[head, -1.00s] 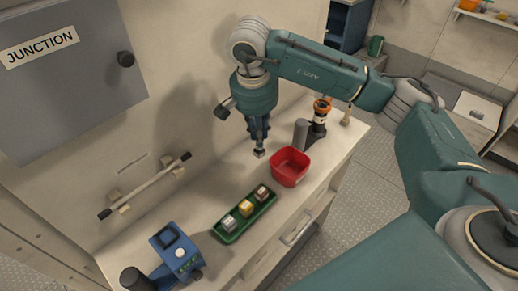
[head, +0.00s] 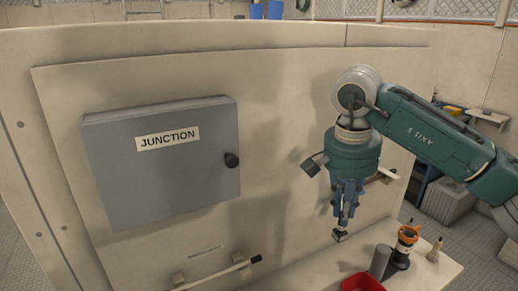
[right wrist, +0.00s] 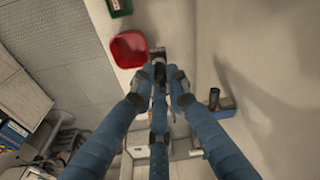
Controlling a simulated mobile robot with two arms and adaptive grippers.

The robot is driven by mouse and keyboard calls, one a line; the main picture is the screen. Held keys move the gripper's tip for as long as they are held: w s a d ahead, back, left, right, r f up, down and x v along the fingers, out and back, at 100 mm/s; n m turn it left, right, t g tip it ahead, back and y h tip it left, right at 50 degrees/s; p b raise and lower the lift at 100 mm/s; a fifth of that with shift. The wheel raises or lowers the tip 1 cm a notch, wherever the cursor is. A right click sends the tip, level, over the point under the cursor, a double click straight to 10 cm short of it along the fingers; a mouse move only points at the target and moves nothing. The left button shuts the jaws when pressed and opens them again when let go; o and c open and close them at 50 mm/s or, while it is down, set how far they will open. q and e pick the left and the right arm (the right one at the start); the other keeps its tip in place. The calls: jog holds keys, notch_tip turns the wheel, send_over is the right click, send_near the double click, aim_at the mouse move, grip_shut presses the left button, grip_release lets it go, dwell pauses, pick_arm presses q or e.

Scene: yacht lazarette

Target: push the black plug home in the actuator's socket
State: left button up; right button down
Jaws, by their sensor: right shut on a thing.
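My right gripper (head: 344,222) points down in front of the beige wall panel, above the back of the bench. It is shut on a small dark block with a pale part, which looks like the black plug (head: 341,235). In the right wrist view the plug (right wrist: 159,58) shows only in part between the fingertips, its lower side hidden by them. The plug is in the air, apart from the bench top. No actuator or socket can be made out in the current views. My left gripper is not in view.
A closed grey junction box (head: 165,165) with a black knob (head: 232,160) is on the wall. A handrail (head: 235,270) is below it. The green tray (right wrist: 118,8) shows in part.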

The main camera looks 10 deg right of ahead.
jog(key=s+a+f+n+y, duration=0.1)
jog(key=s+a+f+n, duration=0.5)
jog(key=s+f+n, duration=0.3)
jog(key=shift+s+a+f+n+t, duration=0.2)
jog(key=shift+s+a+n+t, duration=0.15)
jog(key=shift+s+n, duration=0.6)
